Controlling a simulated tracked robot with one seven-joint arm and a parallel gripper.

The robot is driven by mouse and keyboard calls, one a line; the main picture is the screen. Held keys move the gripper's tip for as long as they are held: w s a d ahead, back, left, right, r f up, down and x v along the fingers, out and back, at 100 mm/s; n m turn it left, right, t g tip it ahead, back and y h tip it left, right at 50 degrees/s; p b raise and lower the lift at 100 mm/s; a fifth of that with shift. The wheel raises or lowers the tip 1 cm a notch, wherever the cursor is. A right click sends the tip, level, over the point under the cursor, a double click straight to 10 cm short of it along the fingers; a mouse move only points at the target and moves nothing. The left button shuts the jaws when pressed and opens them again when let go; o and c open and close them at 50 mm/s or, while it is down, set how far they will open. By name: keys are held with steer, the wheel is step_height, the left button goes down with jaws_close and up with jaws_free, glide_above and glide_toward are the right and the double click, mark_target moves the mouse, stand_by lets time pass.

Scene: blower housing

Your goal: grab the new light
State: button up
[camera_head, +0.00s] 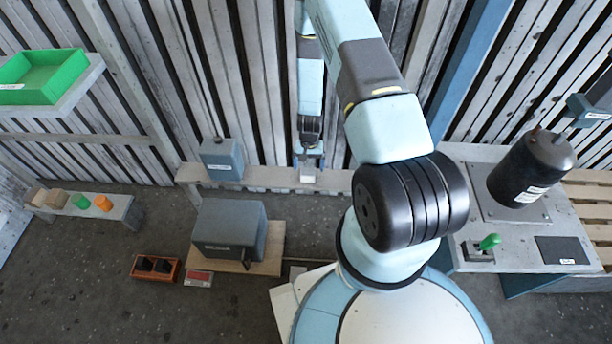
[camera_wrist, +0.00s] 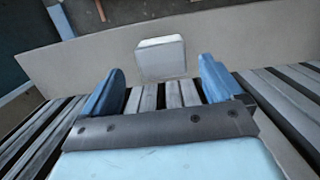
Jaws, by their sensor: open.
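My gripper (camera_head: 309,158) points down over the back ledge, with its jaws open. In the wrist view its two blue fingers stand apart, one on each side of a small white block (camera_wrist: 161,57). The block appears slightly beyond the fingertips; I see no contact. It also shows in the head view (camera_head: 307,174), small, at the ledge below the gripper. It may be the new light, but I cannot tell for sure. A green piece (camera_head: 80,201) and an orange piece (camera_head: 103,203) stand on a low bench at the left.
The ledge (camera_head: 260,178) runs along the slatted wall, with a grey-blue box (camera_head: 221,160) left of my gripper. A grey housing (camera_head: 229,233) sits on a board below. A right-hand table holds a black cylinder (camera_head: 530,168) and a green-handled lever (camera_head: 489,241). A green tray (camera_head: 42,75) is upper left.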

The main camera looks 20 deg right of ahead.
mark_target(308, 170)
steer(key=shift+s+a+f, duration=0.1)
steer(key=shift+f, duration=1.2)
steer(key=shift+a+f, duration=0.1)
steer(key=shift+f, duration=1.15)
steer(key=shift+c, duration=0.4)
steer(key=c, duration=1)
steer(key=shift+r, duration=0.1)
